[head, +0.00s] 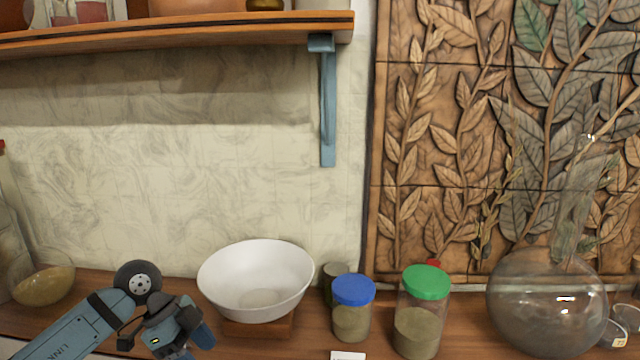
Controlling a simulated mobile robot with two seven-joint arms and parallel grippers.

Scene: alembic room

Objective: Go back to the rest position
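My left arm comes in from the bottom left in the head view. Its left gripper (196,338) hangs low over the wooden counter (110,292), to the left of a white bowl (257,279). The gripper is small and partly cut off by the bottom edge, so I cannot tell whether its fingers are open or shut. I see nothing clearly held in it. My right gripper is not in view.
The white bowl rests on a wooden block (258,327). Right of it stand a blue-lidded jar (352,322), a green-lidded jar (418,330) and a round glass flask (545,305). A yellowish bowl (44,287) stands left. A shelf (180,36) hangs above.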

